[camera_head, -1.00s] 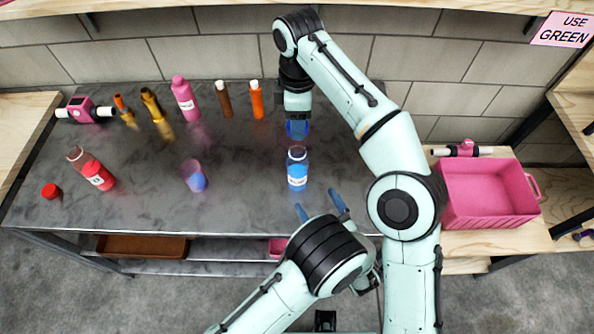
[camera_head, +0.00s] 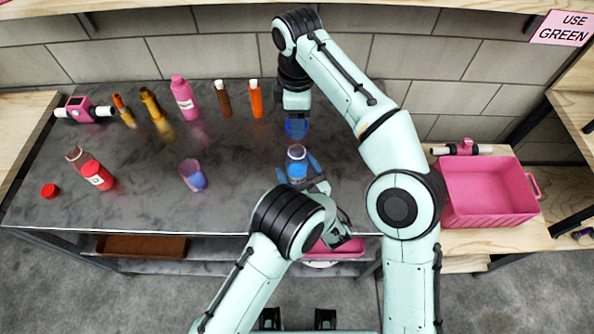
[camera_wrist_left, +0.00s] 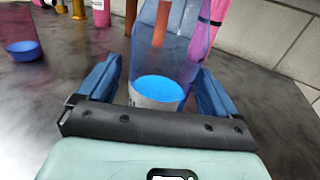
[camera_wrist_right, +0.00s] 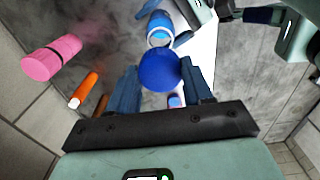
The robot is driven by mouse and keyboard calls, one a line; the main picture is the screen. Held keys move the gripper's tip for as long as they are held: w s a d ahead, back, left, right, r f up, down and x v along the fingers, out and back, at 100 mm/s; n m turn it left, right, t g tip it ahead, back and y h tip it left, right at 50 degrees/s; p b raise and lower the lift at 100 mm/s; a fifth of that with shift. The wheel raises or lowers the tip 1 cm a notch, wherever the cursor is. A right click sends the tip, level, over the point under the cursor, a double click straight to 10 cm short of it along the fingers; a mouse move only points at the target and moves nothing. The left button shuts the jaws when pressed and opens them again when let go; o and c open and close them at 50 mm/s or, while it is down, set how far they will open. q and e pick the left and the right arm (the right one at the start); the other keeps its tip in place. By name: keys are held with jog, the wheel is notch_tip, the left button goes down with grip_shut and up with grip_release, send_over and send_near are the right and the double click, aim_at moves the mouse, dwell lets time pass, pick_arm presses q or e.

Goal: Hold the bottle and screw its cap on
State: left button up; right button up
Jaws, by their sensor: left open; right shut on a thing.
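A clear bottle with blue liquid (camera_head: 297,155) stands upright on the grey table, its mouth open. My left gripper (camera_head: 306,170) is open, with its fingers on either side of the bottle. In the left wrist view, the bottle (camera_wrist_left: 160,92) stands between the two blue fingers, with gaps beside it. My right gripper (camera_wrist_right: 160,82) is shut on a round blue cap (camera_wrist_right: 160,68), just behind the bottle in the head view and apart from it. In the right wrist view, the bottle's open rim (camera_wrist_right: 160,38) shows beyond the cap.
A red bottle (camera_head: 97,175) and loose red cap (camera_head: 49,191) are at left. Pink (camera_head: 184,99), brown (camera_head: 223,99) and orange (camera_head: 256,99) bottles line the back. A pink crate (camera_head: 488,216) is at right.

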pick_arm(q)
jog(key=c, duration=1.5)
pick_arm(e)
send_over(298, 147)
jog(key=shift+f, duration=2.5)
jog(key=shift+f, duration=0.15)
jog(key=shift+f, duration=0.75)
jog(key=shift+f, duration=0.6)
